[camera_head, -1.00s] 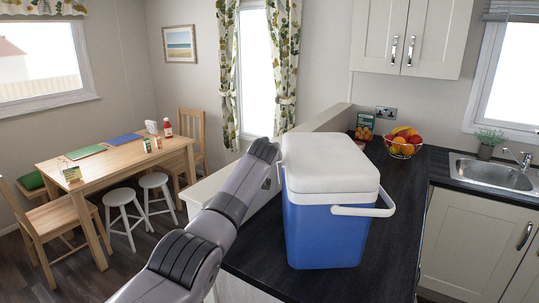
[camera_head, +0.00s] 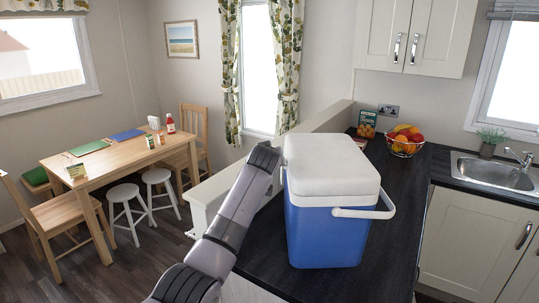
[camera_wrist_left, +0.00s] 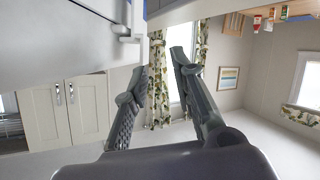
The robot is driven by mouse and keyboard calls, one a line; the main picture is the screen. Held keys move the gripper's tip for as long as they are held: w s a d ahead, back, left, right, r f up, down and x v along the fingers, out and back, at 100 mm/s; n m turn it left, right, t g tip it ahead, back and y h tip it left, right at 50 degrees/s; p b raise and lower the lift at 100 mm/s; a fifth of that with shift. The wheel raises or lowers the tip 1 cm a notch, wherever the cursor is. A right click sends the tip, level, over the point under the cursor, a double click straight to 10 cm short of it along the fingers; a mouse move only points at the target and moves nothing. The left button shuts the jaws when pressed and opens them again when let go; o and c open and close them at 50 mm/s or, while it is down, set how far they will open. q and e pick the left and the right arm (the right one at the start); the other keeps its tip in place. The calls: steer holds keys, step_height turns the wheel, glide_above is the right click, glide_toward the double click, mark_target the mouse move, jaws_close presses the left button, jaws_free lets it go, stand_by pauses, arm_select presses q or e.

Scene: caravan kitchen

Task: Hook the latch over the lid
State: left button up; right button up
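The blue cooler (camera_head: 325,237) stands upright on the dark counter. Its white lid (camera_head: 332,165) looks closed. A white handle (camera_head: 366,213) hangs at its right side. My left arm passes left of the cooler, and its gripper is hidden behind the cooler in the head view. In the left wrist view, which is upside down, my left gripper (camera_wrist_left: 160,60) is open and empty. The pale lid (camera_wrist_left: 55,40) fills the upper left there, beside the fingers. A small white protrusion (camera_wrist_left: 127,37) on its edge may be the latch. My right gripper is out of view.
A low cream partition (camera_head: 220,190) runs along the counter's left edge, near my arm. A fruit bowl (camera_head: 404,144) and a small box (camera_head: 366,124) stand at the back. The dark counter (camera_head: 395,235) is clear right of the cooler.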

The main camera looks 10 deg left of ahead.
arm_select(q)
steer(key=d+p+v, duration=0.1)
steer(key=p+v, duration=0.7)
steer(key=v, duration=0.7)
steer(key=shift+s, duration=0.25)
stand_by(0.7)
steer(key=shift+r, duration=0.1)
steer(key=v, duration=1.2)
steer(key=shift+f, duration=0.25)
